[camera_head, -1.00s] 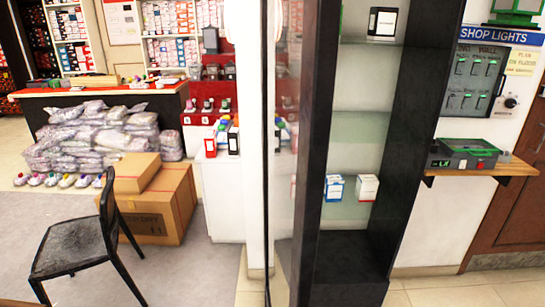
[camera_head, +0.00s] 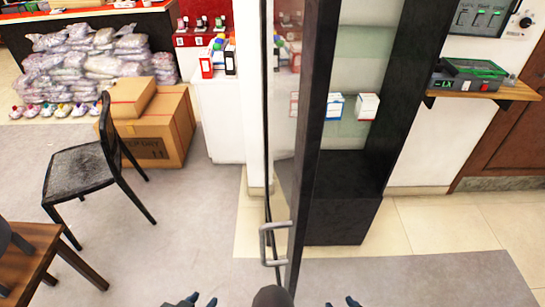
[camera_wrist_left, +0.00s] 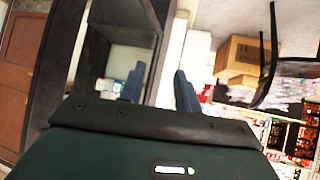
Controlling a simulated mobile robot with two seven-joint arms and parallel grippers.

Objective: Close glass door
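The glass door (camera_head: 286,130) stands open in the head view, swung out toward me and seen nearly edge-on. Its dark frame post (camera_head: 311,130) runs down the near side, with a metal bar handle (camera_head: 264,246) low on it. The dark cabinet (camera_head: 345,222) behind it has its shelves exposed. My left gripper (camera_head: 190,301) is at the bottom edge, left of the handle, open and empty. Its spread fingers also show in the left wrist view (camera_wrist_left: 160,88). My right gripper (camera_head: 340,302) is at the bottom edge, right of the door, with fingertips apart. Neither touches the door.
Small boxes (camera_head: 366,106) stand on a cabinet shelf. A black chair (camera_head: 80,172) and a wooden table (camera_head: 28,268) are at left, with cardboard boxes (camera_head: 160,130) behind. A wooden wall shelf (camera_head: 515,93) is at right. Floor around the door is mostly clear.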

